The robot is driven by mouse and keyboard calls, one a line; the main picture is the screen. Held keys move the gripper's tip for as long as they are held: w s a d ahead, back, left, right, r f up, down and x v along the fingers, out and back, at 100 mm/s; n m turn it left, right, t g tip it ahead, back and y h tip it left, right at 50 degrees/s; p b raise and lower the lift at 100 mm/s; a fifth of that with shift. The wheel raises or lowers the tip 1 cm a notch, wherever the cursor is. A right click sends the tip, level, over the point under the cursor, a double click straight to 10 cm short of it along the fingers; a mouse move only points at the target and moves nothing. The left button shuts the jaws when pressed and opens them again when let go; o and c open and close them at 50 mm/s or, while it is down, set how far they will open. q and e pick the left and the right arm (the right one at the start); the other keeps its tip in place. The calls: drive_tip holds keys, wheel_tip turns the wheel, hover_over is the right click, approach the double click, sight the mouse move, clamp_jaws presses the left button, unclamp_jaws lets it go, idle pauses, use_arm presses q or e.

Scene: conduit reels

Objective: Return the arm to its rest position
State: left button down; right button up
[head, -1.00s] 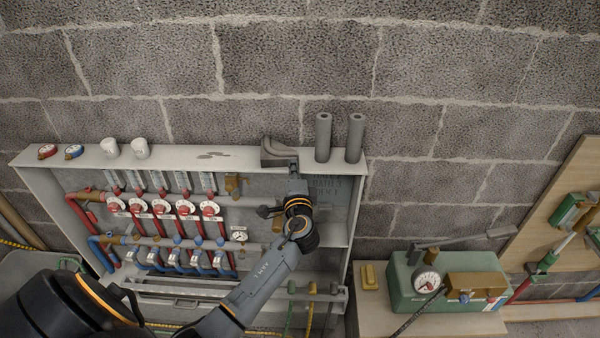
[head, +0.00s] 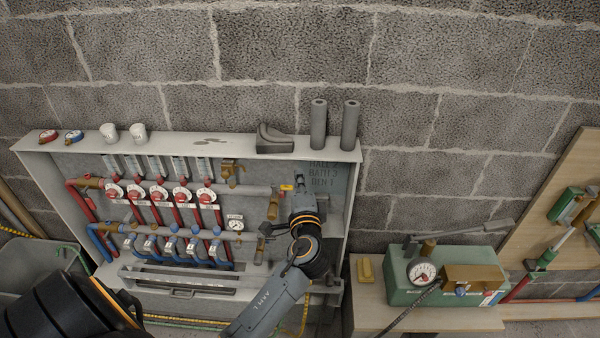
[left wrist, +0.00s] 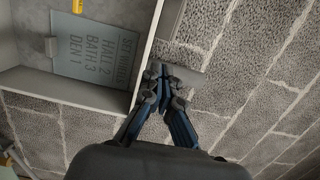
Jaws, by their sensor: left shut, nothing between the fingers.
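My left arm comes in from the lower left in the head view, and its gripper (head: 300,180) is in front of the right part of a white manifold cabinet (head: 345,215). The left wrist view shows the gripper (left wrist: 158,72) shut and empty, with its fingertips near the cabinet's side edge and a grey cylinder (left wrist: 176,62). A grey lettered plate (head: 325,175) hangs inside the cabinet beside the gripper. It also shows in the left wrist view (left wrist: 97,50). My right gripper is not in view.
Red and blue pipes (head: 160,210) fill the cabinet. A green test pump (head: 400,290) sits on a bench at right.

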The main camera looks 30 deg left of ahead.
use_arm(q)
drive_tip(key=s+d+f+m+g+h, duration=0.1)
drive_tip(key=s+d+f+h, duration=0.2)
drive_tip(key=f, duration=0.9)
drive_tip(key=d+f+g+h, duration=0.2)
drive_tip(key=d+f, duration=0.2)
drive_tip(key=f, duration=0.7)
drive_tip(key=s+d+f+n+g+h, duration=0.1)
drive_tip(key=s+d+f+g+h, duration=0.1)
drive_tip(key=s+f, duration=0.45)
drive_tip(key=s+d+f+g+h, duration=0.1)
drive_tip(key=s+f, duration=0.2)
drive_tip(key=f, duration=0.7)
drive_tip(key=s+f+n+g+h, duration=0.1)
drive_tip(key=s+f+n+g, duration=0.1)
drive_tip(key=s+f, duration=0.4)
drive_tip(key=s+d+f+n+g+h, duration=0.1)
drive_tip(key=s+f, duration=0.6)
drive_tip(key=s, duration=1)
drive_tip(key=s+d+f+n+g+h, duration=0.1)
drive_tip(key=s+f+n+g, duration=0.3)
drive_tip(key=s+f, duration=0.3)
drive_tip(key=s, duration=0.5)
drive_tip(key=shift+s+d+n, duration=0.2)
drive_tip(key=shift+d+n, duration=0.05)
drive_tip(key=shift+n, duration=0.15)
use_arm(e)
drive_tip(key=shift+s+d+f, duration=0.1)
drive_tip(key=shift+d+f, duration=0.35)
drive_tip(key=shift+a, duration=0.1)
